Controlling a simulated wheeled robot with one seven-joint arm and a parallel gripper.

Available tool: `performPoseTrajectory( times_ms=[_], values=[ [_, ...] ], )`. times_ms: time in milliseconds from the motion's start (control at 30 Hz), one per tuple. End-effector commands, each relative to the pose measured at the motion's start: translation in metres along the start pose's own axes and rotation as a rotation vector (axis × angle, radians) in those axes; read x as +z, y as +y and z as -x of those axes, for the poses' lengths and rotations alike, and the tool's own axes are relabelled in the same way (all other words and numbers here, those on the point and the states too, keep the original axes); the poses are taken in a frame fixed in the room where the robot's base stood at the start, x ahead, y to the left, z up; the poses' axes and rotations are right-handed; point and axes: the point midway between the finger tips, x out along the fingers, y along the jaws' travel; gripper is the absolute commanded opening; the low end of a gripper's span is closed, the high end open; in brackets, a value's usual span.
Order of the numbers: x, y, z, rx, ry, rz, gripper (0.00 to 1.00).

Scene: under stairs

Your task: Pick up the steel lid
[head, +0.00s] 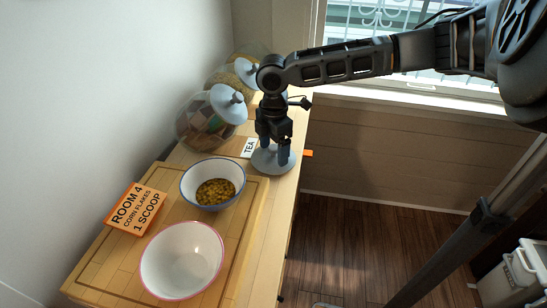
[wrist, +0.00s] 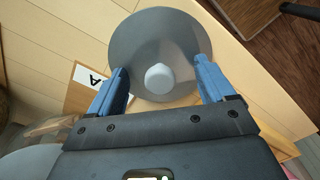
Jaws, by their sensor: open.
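The steel lid (head: 262,165), a round grey disc with a knob, lies on the counter near its right edge, beside the TEA label. In the wrist view the lid (wrist: 158,30) fills the upper middle, its pale knob (wrist: 158,78) facing the camera. My gripper (head: 275,150) is directly above the lid, pointing down. In the wrist view its open blue fingers (wrist: 161,70) stand to either side of the knob, with a gap on both sides. The head view hides most of the knob behind the fingers.
Two glass jars with pale lids, the nearer jar (head: 205,128) and a farther one (head: 238,75), stand along the wall. A blue-rimmed bowl of flakes (head: 190,172) and an empty red-rimmed bowl (head: 182,262) sit on a wooden board (head: 110,262). An orange sign (head: 135,207) lies left.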

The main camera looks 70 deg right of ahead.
Motion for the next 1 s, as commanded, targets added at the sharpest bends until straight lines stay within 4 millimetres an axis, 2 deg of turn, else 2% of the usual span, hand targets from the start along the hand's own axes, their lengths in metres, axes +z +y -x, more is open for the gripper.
performPoseTrajectory(
  times_ms=[67, 800, 867, 1000],
  values=[
    [0.0, 0.0001, 0.0002, 0.0, 0.0, 0.0, 0.74],
    [0.0, -0.001, -0.0017, -0.003, 0.0, 0.0, 0.03],
    [-0.0001, -0.0011, -0.0017, -0.003, 0.0, 0.0, 0.0],
    [-0.0001, -0.0014, -0.0021, -0.004, 0.0, 0.0, 0.0]
  ],
)
